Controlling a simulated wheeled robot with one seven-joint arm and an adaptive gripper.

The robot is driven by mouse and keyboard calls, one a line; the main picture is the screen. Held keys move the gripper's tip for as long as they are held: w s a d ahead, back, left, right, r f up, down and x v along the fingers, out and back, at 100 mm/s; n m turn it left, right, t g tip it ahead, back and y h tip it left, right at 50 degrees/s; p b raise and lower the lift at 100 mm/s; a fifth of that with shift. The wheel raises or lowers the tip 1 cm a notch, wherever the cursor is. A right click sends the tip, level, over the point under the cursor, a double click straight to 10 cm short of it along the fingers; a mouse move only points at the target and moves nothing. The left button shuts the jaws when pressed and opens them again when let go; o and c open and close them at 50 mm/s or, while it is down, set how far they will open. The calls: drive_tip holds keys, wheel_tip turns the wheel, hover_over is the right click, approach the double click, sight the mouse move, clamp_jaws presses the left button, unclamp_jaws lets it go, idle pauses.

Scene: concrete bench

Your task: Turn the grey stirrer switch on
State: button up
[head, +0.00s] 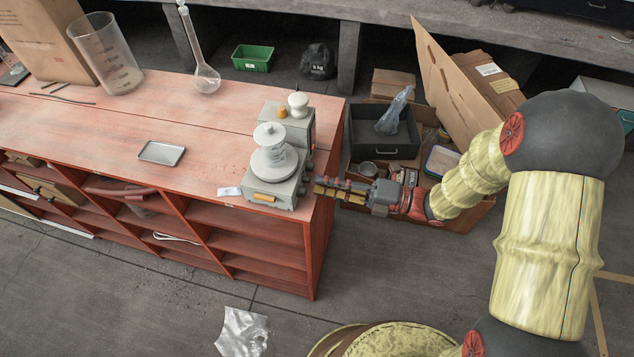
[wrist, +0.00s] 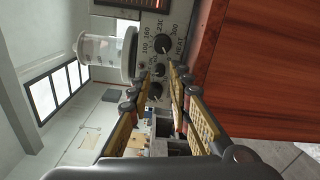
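The grey stirrer (head: 272,190) stands at the right end of the red bench, with a pale round stack (head: 270,158) on top. A second grey unit (head: 301,130) stands just behind it. In the wrist view the grey control panel (wrist: 138,22) appears turned sideways, with a dark knob (wrist: 163,46) by the word HEAT and smaller dark controls near the fingertips. I cannot tell which control is the switch. My gripper (head: 318,189) is at the stirrer's right side. In the wrist view my gripper (wrist: 160,74) has its fingers apart, with nothing clearly between them; contact is unclear.
A small metal tray (head: 162,153), a beaker (head: 108,55) and a flask (head: 205,78) stand on the bench to the left. A black crate (head: 383,135) and cardboard boxes lie beyond the bench's right end. The bench middle is mostly clear.

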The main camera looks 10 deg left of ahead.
sight(306, 180)
drive_tip(key=shift+w+a, duration=0.1)
drive_tip(key=shift+a, duration=1.15)
drive_tip(key=shift+c, duration=0.9)
clamp_jaws()
